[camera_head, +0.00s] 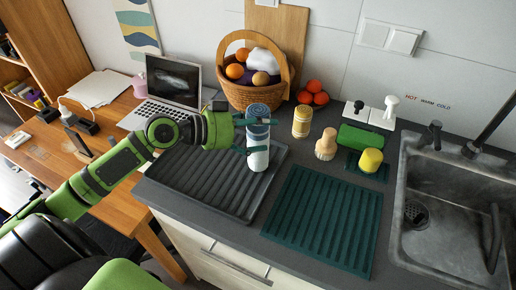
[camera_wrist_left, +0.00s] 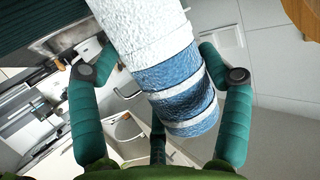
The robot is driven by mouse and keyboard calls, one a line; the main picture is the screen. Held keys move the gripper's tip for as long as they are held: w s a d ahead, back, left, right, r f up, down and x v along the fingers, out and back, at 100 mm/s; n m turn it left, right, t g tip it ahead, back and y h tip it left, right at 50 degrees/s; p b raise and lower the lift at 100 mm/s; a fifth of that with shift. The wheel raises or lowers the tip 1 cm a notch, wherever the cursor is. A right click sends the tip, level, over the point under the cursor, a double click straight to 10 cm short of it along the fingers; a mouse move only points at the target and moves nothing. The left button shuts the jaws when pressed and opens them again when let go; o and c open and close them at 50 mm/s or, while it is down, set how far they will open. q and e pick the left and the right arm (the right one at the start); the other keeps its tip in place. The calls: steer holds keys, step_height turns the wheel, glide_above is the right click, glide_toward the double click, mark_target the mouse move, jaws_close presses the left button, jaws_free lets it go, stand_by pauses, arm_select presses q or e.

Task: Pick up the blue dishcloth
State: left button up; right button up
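The blue dishcloth (camera_head: 257,112) is a rolled cloth with blue and white bands. It stands upright at the dark grey ribbed tray (camera_head: 205,185); whether its base touches the tray is unclear. My left gripper (camera_head: 258,136) reaches it from the left, its teal fingers on either side of the roll. In the left wrist view the roll (camera_wrist_left: 170,75) lies between the fingers of the gripper (camera_wrist_left: 157,55), with gaps beside the knuckles. The fingertips are close to the roll; firm contact cannot be made out. My right gripper is not in view.
A wicker basket (camera_head: 233,95) of fruit stands behind the roll. The sink (camera_head: 440,215) is far right. A laptop (camera_head: 172,82) sits on the desk at left.

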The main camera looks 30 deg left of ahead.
arm_select(q)
steer(key=c, duration=0.7)
steer(key=shift+o, duration=0.2)
